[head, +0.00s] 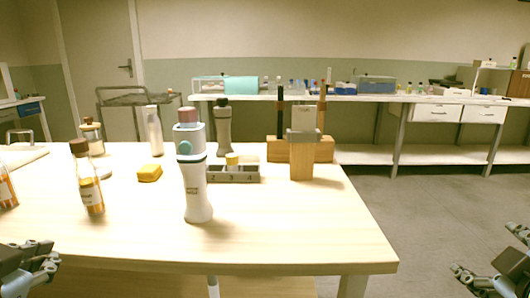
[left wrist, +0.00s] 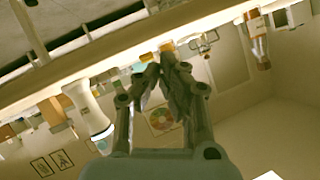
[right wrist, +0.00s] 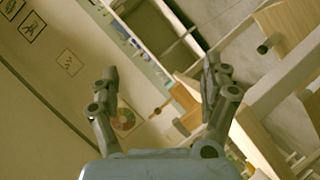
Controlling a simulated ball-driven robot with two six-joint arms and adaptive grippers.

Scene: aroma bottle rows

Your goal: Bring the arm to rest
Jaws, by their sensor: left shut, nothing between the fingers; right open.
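My left gripper (head: 42,256) is at the lower left of the head view, by the table's front edge. In the left wrist view its fingers (left wrist: 160,72) are shut with nothing between them. My right gripper (head: 478,282) is at the lower right of the head view, out past the table's right end and over the floor. In the right wrist view its fingers (right wrist: 160,75) stand wide apart and empty. Neither gripper touches any object.
The wooden table (head: 270,230) holds a white-and-teal device (head: 196,190), an amber bottle (head: 90,185), a yellow block (head: 149,173), a numbered grey tray (head: 232,179) and a wooden stand (head: 301,160). The table's front strip is bare. A bench (head: 400,98) stands behind.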

